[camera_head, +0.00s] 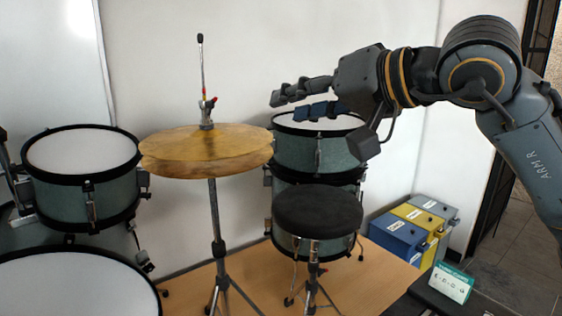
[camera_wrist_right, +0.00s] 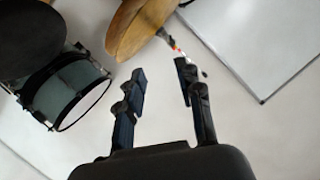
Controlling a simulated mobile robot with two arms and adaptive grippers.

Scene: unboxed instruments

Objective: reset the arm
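My right arm (camera_head: 525,130) comes in from the right in the head view, bent at the elbow and held raised. Its gripper (camera_head: 287,106) points left, in front of the upper part of a teal drum with a white head (camera_head: 318,152). In the right wrist view the two dark fingers of the gripper (camera_wrist_right: 161,72) stand apart with nothing between them, so it is open and empty. The gripper hides part of the drum's top. My left gripper is in neither view.
A brass cymbal pair (camera_head: 205,150) stands on a stand left of the gripper. A black stool (camera_head: 318,210) stands below it. Another teal drum (camera_head: 82,160) is at left. Blue, yellow and grey boxes (camera_head: 400,235) and a small sign (camera_head: 452,283) are at right.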

